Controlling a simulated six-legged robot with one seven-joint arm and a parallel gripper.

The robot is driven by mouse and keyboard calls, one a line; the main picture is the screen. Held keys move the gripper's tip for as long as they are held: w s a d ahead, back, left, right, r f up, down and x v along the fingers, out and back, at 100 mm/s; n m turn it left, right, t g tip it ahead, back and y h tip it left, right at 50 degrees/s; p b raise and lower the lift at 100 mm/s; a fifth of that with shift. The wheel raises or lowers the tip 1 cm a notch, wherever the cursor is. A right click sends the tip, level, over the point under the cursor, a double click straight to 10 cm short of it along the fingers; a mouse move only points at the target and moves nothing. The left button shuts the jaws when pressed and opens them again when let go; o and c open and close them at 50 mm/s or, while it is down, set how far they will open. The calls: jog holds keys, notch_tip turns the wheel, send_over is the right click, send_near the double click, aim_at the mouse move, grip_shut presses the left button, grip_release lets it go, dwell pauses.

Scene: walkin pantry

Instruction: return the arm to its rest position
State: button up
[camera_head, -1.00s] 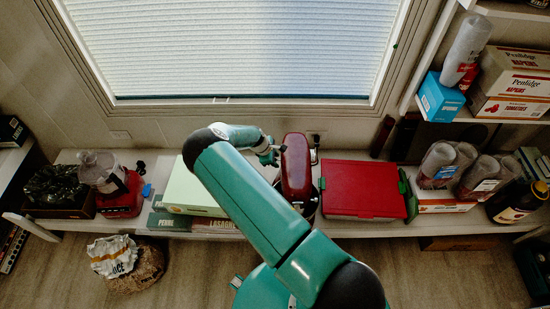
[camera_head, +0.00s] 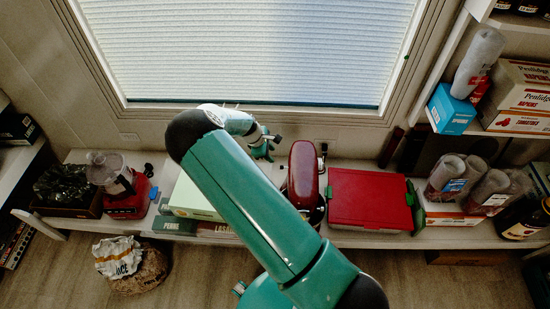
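My teal arm rises from the bottom of the view and reaches up and to the left, with a dark elbow joint at its upper left.
The bench (camera_head: 349,238) holds a red-lidded box (camera_head: 368,199), a pale green box (camera_head: 192,196), a red blender (camera_head: 128,196) and clear cups (camera_head: 446,174). Shelves with boxes (camera_head: 516,91) stand right. A sack (camera_head: 130,264) sits on the floor. A window (camera_head: 250,48) is behind.

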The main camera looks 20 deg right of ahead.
jog(key=shift+a+r, duration=0.2)
jog(key=shift+r, duration=0.2)
jog(key=shift+a, duration=0.15)
